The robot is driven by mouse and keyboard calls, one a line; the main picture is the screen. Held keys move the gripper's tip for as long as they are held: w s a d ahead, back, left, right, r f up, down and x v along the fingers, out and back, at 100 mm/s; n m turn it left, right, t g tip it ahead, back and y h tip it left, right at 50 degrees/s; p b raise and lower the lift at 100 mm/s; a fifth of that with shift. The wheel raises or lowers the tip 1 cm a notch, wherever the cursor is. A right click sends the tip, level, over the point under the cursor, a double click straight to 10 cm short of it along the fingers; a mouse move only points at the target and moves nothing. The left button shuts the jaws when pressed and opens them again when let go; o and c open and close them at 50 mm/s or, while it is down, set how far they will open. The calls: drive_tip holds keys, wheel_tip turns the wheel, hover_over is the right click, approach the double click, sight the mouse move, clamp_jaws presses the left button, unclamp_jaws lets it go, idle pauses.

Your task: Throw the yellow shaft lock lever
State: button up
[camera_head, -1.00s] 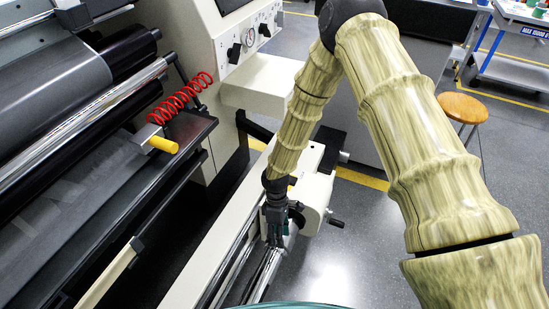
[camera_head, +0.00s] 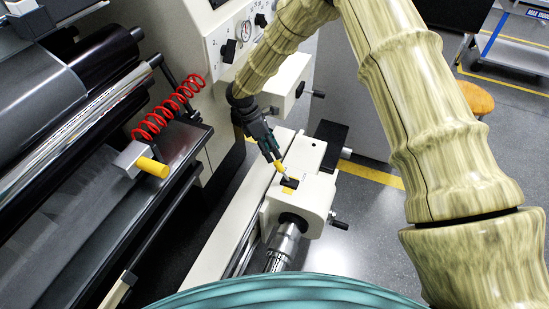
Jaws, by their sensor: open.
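The yellow shaft lock lever (camera_head: 281,168) stands up at a tilt from a dark slot on top of the cream housing (camera_head: 313,190). My gripper (camera_head: 275,158) reaches down from the upper left, its fingertips at the lever's upper end. The fingers are open; whether they touch the lever or sit around it is too small to tell. A small yellow patch (camera_head: 287,191) lies on the housing just below the lever's base.
A metal chuck (camera_head: 284,246) sticks out of the housing's front. A black crank handle (camera_head: 339,224) juts out at right. A control panel (camera_head: 240,40) stands behind.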

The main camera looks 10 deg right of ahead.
sight(276, 162)
drive_tip(key=shift+d+f, duration=0.2)
drive_tip(key=shift+f, duration=0.1)
drive_tip(key=shift+a+x, duration=0.2)
drive_tip(key=shift+x, duration=1.35)
drive_tip(key=shift+a+x, duration=0.15)
drive_tip(key=shift+x, duration=1.45)
drive_tip(key=shift+f, duration=0.1)
drive_tip(key=shift+c, duration=0.3)
clamp_jaws()
